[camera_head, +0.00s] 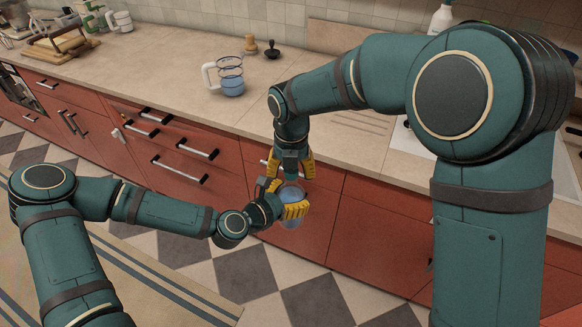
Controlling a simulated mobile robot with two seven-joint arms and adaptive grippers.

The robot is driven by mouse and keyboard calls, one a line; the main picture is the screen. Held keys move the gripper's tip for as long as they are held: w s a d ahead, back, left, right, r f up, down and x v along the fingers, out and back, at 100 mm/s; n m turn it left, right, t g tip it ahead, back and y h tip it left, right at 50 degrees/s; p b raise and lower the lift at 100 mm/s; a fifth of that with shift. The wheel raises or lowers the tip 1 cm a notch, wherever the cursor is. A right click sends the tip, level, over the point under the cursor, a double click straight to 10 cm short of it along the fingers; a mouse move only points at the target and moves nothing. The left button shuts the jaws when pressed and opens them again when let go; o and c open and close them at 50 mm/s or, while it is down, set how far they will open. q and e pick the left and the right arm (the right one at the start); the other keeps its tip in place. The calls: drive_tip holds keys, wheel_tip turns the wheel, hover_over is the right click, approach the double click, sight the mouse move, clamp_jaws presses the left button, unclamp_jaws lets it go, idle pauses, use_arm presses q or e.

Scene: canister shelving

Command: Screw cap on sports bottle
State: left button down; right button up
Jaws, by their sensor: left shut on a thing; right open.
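A translucent bluish sports bottle (290,193) is held in the air in front of the red cabinets. My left gripper (294,210), with yellow fingers, is shut on the bottle around its side. My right gripper (290,172) points down just above the bottle's top, its yellow fingers spread apart. I cannot tell whether a cap sits between the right fingers or on the bottle, because the fingers and wrist cover that part. The bottle's lower end shows faintly below the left fingers.
A clear blue-tinted jug with a white handle (231,82) stands on the counter (175,75). A wooden piece (250,44) and a black stopper-like item (272,51) are behind it. Wooden boards (58,44) lie at the far left. Red cabinet fronts are close behind the grippers.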

clamp_jaws()
